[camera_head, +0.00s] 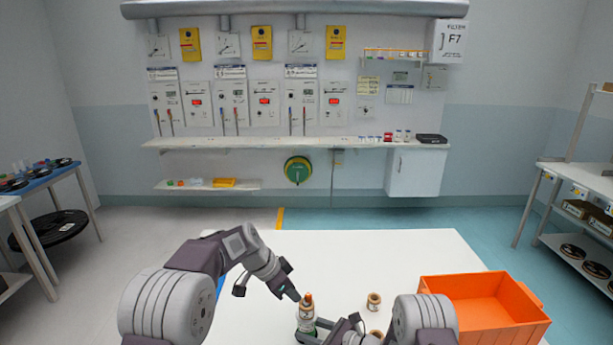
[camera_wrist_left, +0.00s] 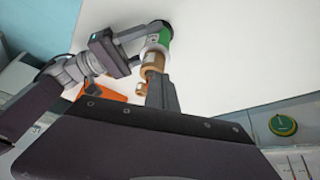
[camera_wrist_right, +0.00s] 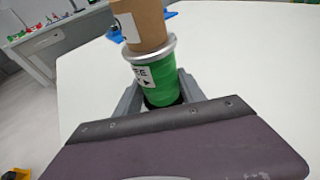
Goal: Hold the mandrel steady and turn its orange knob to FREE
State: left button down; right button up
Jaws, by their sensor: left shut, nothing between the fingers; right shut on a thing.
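The mandrel (camera_head: 306,318) stands upright near the front of the white table. In the right wrist view its green body (camera_wrist_right: 160,88) has a silver collar and a white label with a partly visible word and an arrow. A brown core (camera_wrist_right: 145,22) sits above the collar. My right gripper (camera_wrist_right: 155,95) is shut around the green body. The orange knob (camera_head: 308,297) shows at the mandrel's top; its setting cannot be read. My left gripper (camera_head: 297,296) is shut and empty, its tips close beside the knob. In the left wrist view the left fingers (camera_wrist_left: 160,82) partly cover the top; contact is unclear.
An orange crate (camera_head: 480,305) stands at the table's right. A small brown roll (camera_head: 374,300) stands between crate and mandrel. The white table (camera_head: 400,245) is clear behind the arms. A shelf with instruments (camera_head: 270,143) runs along the back wall.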

pick_arm(q)
notch_tip(320, 180, up, 6)
dwell(0.4)
jog(key=shift+s+d+f, duration=0.15)
jog(key=shift+s+f, duration=0.2)
jog(key=shift+f, duration=0.65)
jog(key=shift+s+d+f, duration=0.15)
jog(key=shift+s+f, duration=0.2)
jog(key=shift+f, duration=0.7)
jog(key=shift+s+d+f, duration=0.15)
jog(key=shift+s+f, duration=0.2)
jog(key=shift+f, duration=0.65)
jog(key=shift+w+d, duration=0.35)
jog(key=shift+w, duration=0.15)
jog(key=shift+w+a, duration=0.3)
jog(key=shift+w, duration=0.05)
jog(key=shift+w+a, duration=0.1)
jog(key=shift+w, duration=0.2)
